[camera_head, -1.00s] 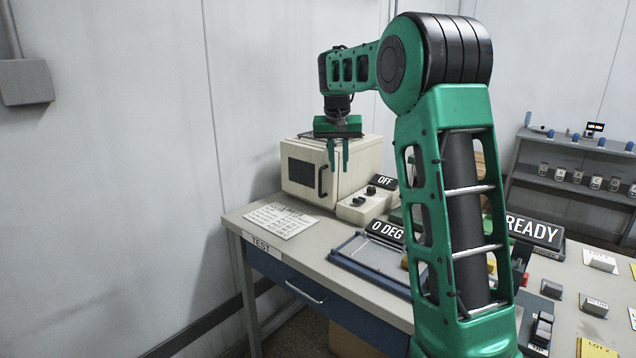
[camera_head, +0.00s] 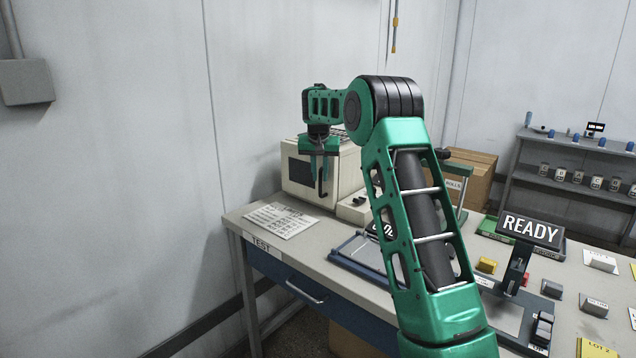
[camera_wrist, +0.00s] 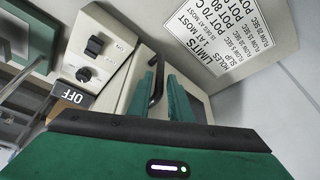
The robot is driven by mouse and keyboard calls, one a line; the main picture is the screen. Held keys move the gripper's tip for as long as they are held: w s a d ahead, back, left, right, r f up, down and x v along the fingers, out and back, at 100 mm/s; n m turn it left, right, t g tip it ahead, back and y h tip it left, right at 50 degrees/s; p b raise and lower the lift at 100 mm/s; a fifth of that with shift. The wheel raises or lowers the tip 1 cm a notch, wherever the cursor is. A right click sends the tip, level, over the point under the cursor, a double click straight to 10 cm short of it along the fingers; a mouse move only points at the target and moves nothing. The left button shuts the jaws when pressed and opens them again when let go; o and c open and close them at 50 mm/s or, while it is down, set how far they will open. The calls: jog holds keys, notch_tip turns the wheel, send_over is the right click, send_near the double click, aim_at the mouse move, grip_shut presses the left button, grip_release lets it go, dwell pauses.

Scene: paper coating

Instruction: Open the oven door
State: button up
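The oven is a beige box (camera_head: 349,172) at the back left of the bench, with a dark window (camera_head: 300,172) in its door. The door looks shut. Its black bar handle (camera_head: 321,191) is partly hidden behind my gripper (camera_head: 319,178) in the head view. My gripper points down in front of the door with its two green fingers apart. In the wrist view, the handle (camera_wrist: 156,82) shows between or just beyond the open fingers (camera_wrist: 163,78). I cannot tell whether the fingers touch it.
A printed limits sheet (camera_head: 281,220) lies on the bench in front. My arm hides part of the bench. A READY sign (camera_head: 531,230) stands to the right.

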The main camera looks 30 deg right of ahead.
jog(key=shift+x, duration=1.3)
jog(key=shift+c, duration=0.4)
grip_shut()
jog(key=shift+a, duration=0.1)
jog(key=shift+s, duration=0.1)
